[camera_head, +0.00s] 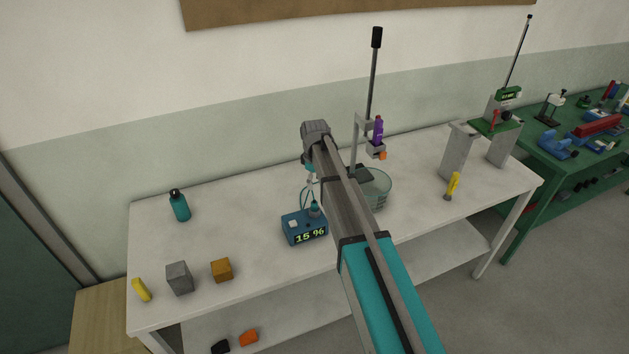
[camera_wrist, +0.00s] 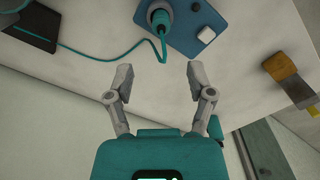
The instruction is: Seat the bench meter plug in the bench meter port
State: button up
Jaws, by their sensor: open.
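The bench meter (camera_head: 302,230) is a blue box reading "15 %" on the white bench. It also shows at the top of the wrist view (camera_wrist: 185,35), with a white button. The teal bench meter plug (camera_head: 314,209) stands at the meter's right rear corner. In the wrist view the plug (camera_wrist: 160,16) sits within a grey ring at the meter's edge, its cable running left. The port is hidden under the plug, and I cannot tell how deep it sits. My gripper (camera_wrist: 160,75) is open and empty, its fingertips apart from the plug; my arm mostly hides it in the head view.
A glass vessel (camera_head: 377,188) and a stand with a purple part (camera_head: 378,129) are right of the meter. A teal bottle (camera_head: 179,205), grey block (camera_head: 179,278) and orange block (camera_head: 222,270) are left. A dark pad (camera_wrist: 30,25) lies near the cable.

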jog(key=shift+r, duration=0.25)
jog(key=shift+s, duration=0.1)
dwell(0.5)
jog(key=s+d+m, duration=0.5)
jog(key=s, duration=0.8)
jog(key=s+d+m, duration=0.5)
jog(key=s+m, duration=0.1)
jog(key=s, duration=0.7)
jog(key=shift+s, duration=0.4)
jog(key=shift+f, duration=0.1)
notch_tip(320, 180, down, 6)
jog(key=b, duration=0.6)
jog(key=shift+f, duration=0.2)
